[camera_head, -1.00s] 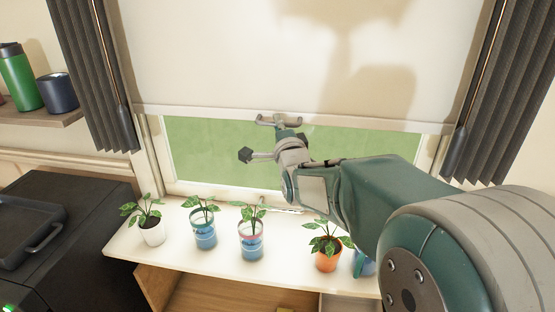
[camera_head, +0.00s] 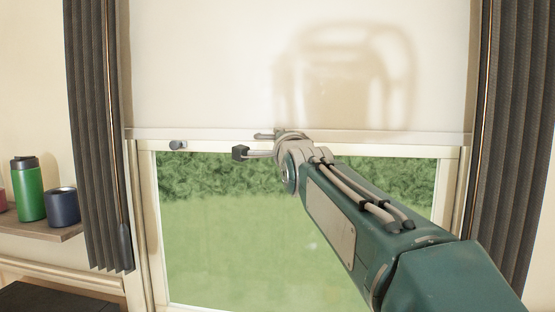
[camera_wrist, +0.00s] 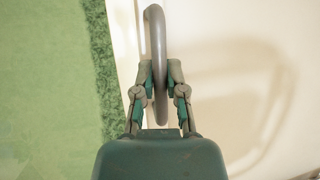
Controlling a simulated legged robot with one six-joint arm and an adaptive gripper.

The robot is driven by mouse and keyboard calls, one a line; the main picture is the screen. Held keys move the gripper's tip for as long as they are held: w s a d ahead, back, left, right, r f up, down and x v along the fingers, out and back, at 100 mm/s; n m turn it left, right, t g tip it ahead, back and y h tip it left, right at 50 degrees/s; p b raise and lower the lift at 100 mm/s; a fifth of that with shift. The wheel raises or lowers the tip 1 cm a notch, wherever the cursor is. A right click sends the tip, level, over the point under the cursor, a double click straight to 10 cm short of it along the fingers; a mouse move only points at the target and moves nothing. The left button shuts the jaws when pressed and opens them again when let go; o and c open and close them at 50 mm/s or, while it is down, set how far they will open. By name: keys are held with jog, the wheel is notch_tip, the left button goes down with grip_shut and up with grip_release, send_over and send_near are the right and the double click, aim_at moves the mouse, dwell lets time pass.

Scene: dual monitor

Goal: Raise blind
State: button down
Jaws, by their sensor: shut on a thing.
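The pale roller blind (camera_head: 210,70) covers the upper part of the window in the head view, and its bottom bar (camera_head: 400,137) runs level across the frame. A grey handle (camera_head: 266,136) sits at the middle of that bar. In the wrist view my gripper (camera_wrist: 161,85) is shut on the handle (camera_wrist: 157,45), with one finger on each side of it. In the head view my wrist hides the fingers and most of the handle. The blind's cloth (camera_wrist: 225,75) also shows in the wrist view.
Dark curtains (camera_head: 95,140) hang at both sides of the window. A shelf (camera_head: 45,233) at the left holds a green bottle (camera_head: 29,190) and a dark blue cup (camera_head: 63,206). The window glass (camera_head: 230,230) below the blind is uncovered, with greenery outside.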

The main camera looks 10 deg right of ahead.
jog(key=shift+r, duration=1.6)
jog(key=c, duration=0.7)
grip_release()
jog(key=shift+w, duration=0.1)
jog(key=s, duration=0.4)
jog(key=s+f, duration=0.1)
jog(key=s, duration=0.3)
jog(key=s+f, duration=0.1)
jog(key=s, duration=0.3)
jog(key=shift+f, duration=0.15)
